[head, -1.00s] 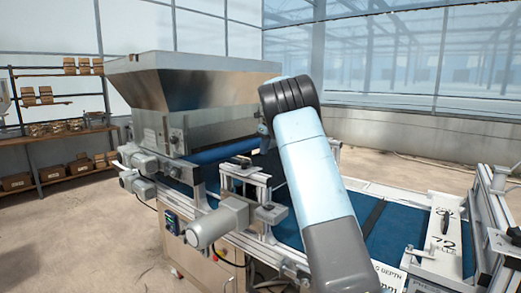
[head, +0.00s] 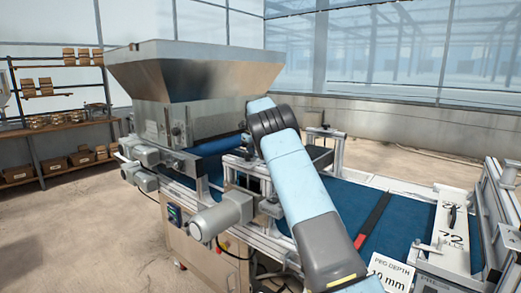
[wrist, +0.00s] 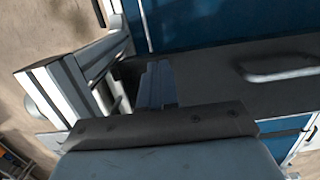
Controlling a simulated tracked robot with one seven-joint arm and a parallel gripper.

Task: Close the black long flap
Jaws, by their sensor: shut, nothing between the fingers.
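The black long flap (wrist: 215,80) shows in the wrist view as a dark panel, with a grey bar handle (wrist: 280,66) near its right side. A dark part that may be the same flap shows beside my arm in the head view, but my arm covers much of that spot. My gripper (wrist: 156,80) is in the lower middle of the wrist view, its narrow fingers together and empty, in front of the left part of the panel. I cannot tell whether they touch it. In the head view my gripper is hidden behind my arm.
A blue belt (head: 345,200) runs along the machine, with a red and black bar (head: 373,220) across it. A metal hopper (head: 195,80) stands at the back left. A grey motor (head: 220,215) juts out at the near side. A white plate (head: 452,225) is at right.

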